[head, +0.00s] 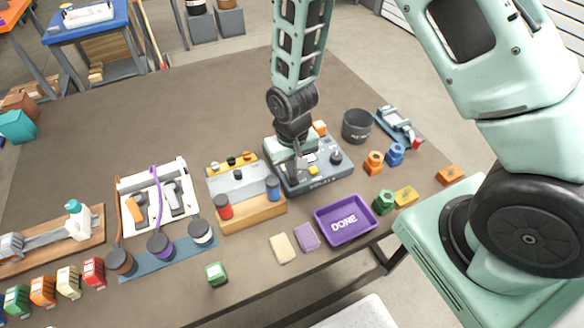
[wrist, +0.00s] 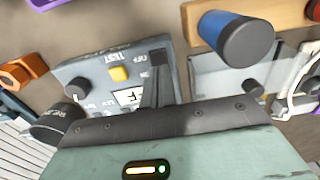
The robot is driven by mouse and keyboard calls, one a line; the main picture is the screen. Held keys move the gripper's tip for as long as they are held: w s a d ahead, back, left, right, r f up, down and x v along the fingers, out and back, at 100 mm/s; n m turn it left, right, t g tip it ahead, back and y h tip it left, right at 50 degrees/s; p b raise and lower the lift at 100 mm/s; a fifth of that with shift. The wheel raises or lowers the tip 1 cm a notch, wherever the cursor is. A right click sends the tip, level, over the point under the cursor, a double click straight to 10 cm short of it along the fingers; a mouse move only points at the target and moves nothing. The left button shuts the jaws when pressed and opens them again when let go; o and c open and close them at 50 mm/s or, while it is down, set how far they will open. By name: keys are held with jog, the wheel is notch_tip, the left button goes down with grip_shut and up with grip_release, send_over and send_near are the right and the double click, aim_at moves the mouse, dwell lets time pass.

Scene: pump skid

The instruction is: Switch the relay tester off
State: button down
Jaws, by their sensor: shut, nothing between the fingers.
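The relay tester (head: 325,179) is a blue-grey box on the brown table, right of the middle in the head view. In the wrist view its panel (wrist: 90,70) shows a yellow button (wrist: 119,73), a dark knob (wrist: 79,89), a white label and the printed words TEST and OFF. My gripper (head: 300,164) points down over the tester's left part. In the wrist view its shut, empty fingers (wrist: 158,62) reach over the panel beside the OFF print. They hide part of the panel there, and I cannot tell the switch's position or whether the fingertips touch it.
A wooden stand with red and blue cylinders (head: 247,205) is close on the left. A dark cup (head: 357,126) stands behind right. A purple DONE tray (head: 345,219) lies in front. Orange and blue fittings (head: 374,162) are on the right. The table behind left is clear.

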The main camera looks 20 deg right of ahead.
notch_tip(320, 180, up, 13)
dwell(0.5)
jog(key=b, duration=0.4)
jog(key=w+b, duration=0.1)
jog(key=b, duration=0.3)
jog(key=shift+w+f, duration=0.2)
jog(key=shift+w, duration=0.05)
jog(key=shift+r, duration=0.15)
notch_tip(320, 180, down, 14)
jog(key=shift+f+p, duration=0.1)
jog(key=shift+p, duration=0.2)
